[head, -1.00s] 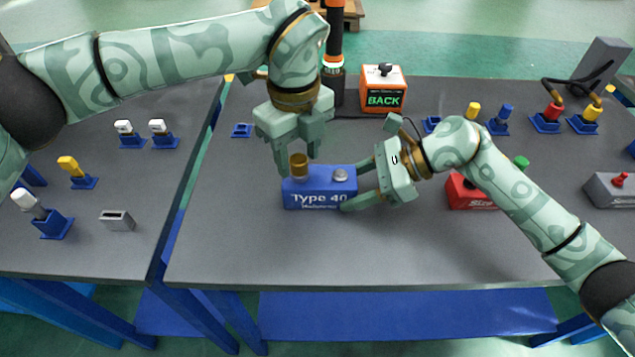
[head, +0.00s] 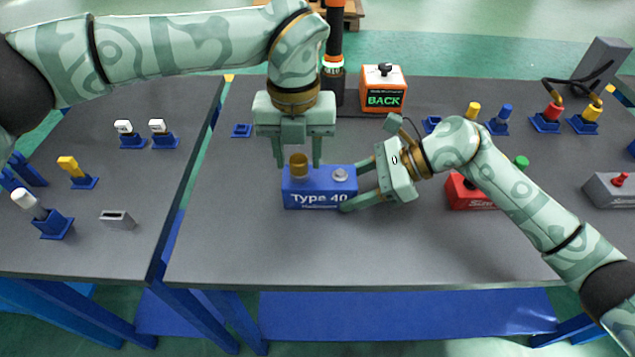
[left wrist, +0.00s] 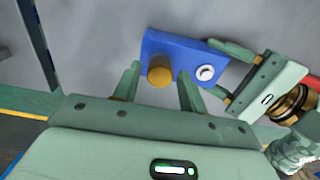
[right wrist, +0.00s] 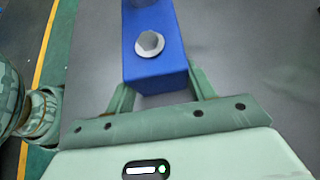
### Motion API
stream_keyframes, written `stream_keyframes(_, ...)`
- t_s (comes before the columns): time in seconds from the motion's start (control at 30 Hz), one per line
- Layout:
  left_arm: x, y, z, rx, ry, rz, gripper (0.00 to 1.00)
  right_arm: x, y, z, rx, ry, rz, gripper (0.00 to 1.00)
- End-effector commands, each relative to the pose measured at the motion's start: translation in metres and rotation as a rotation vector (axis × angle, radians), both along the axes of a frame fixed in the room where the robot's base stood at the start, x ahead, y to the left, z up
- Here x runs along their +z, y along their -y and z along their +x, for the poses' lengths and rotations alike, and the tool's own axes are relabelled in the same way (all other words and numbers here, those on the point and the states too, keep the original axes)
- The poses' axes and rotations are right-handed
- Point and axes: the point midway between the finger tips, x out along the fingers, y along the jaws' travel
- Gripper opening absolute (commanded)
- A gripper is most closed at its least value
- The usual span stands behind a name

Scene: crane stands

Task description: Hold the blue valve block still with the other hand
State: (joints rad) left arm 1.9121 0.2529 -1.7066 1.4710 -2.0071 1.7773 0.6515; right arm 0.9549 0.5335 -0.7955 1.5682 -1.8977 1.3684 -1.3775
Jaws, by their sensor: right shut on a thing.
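The blue valve block (head: 318,198), marked "Type 40", stands on the dark table. It carries a brass knob (head: 299,164) on its left and a silver knob (head: 340,174) on its right. My right gripper (head: 357,190) is shut on the block's right end, one finger on each long side; the right wrist view shows the block (right wrist: 153,55) between the fingers. My left gripper (head: 298,160) points down over the brass knob with its fingers apart, one on each side of it. In the left wrist view the brass knob (left wrist: 160,74) lies between the open fingers, with gaps visible.
A red block (head: 470,194) stands right of my right gripper, partly behind my arm. An orange "BACK" box (head: 383,90) stands at the back. Plugs in blue holders stand at the back right and on the left table (head: 90,215). The table's front is clear.

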Motion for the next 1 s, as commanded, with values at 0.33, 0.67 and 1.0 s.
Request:
stream_keyframes(0.33, 0.0001, 0.0001, 0.0001, 0.001, 0.000, -0.001, 0.00, -0.0010, 0.0000, -0.0006, 0.001, -0.003, -0.001, 0.23)
stream_keyframes(0.67, 0.0023, 0.0001, 0.0001, 0.004, 0.000, -0.001, 0.00, -0.0010, 0.0000, -0.0006, 0.001, -0.003, -0.001, 0.23)
stream_keyframes(1.0, 0.0029, 0.0001, 0.0000, 0.431, 0.000, -0.001, 0.00, -0.0011, 0.0000, -0.0004, 0.000, -0.002, -0.001, 0.23)
